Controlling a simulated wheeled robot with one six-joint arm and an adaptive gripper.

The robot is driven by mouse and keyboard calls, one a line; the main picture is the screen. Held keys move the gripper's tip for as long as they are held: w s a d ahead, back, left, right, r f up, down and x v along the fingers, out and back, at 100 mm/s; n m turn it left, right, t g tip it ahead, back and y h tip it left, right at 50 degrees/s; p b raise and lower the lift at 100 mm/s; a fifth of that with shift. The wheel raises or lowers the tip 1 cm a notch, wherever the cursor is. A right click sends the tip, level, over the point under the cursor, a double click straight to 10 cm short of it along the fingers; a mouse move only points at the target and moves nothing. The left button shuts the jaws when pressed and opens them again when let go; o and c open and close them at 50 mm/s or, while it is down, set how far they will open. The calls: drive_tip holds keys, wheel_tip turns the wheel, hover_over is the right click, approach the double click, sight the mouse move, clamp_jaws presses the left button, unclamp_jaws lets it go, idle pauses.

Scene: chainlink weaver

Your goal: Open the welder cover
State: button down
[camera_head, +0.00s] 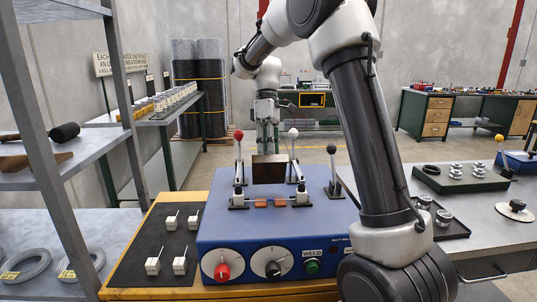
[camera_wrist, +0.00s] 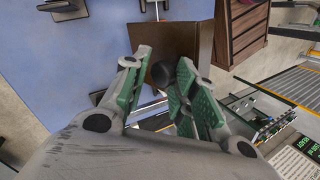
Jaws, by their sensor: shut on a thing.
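The blue welder (camera_head: 310,215) stands on the bench in the middle of the head view. Its brown cover (camera_head: 269,169) stands roughly upright above the welder top, towards the back. In the wrist view the cover (camera_wrist: 185,38) is a brown panel just beyond the fingers, with a dark round knob (camera_wrist: 163,74) at its near edge. My gripper (camera_wrist: 163,58) has its green-padded fingers on either side of this knob and is shut on it. In the head view my gripper (camera_head: 266,138) comes down behind the cover, which hides the fingertips.
Levers with red (camera_head: 239,134), white (camera_head: 293,132) and black (camera_head: 332,149) knobs rise around the cover. Small white parts sit on a black mat (camera_head: 130,270) at the left. A metal shelf (camera_head: 85,145) stands at the far left.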

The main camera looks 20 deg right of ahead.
drive_tip(key=w+f, duration=0.1)
drive_tip(key=w+d+f+g, duration=0.1)
drive_tip(key=shift+w+d+g+y, duration=0.1)
drive_tip(key=shift+w+g+y, duration=0.2)
drive_tip(key=shift+w, duration=0.1)
drive_tip(key=c, duration=2.2)
unclamp_jaws()
drive_tip(key=shift+w+d+f+g+y, duration=0.15)
drive_tip(key=shift+w+f+g+y, duration=0.1)
drive_tip(key=shift+w+g, duration=0.35)
drive_tip(key=shift+w+d+f+g+y, duration=0.15)
drive_tip(key=shift+w+f+g+y, duration=0.2)
drive_tip(key=shift+g, duration=0.45)
drive_tip(key=o, duration=1)
drive_tip(key=shift+o, duration=0.2)
drive_tip(key=shift+w+a, duration=0.1)
drive_tip(key=shift+w, duration=0.05)
drive_tip(key=shift+r, duration=0.15)
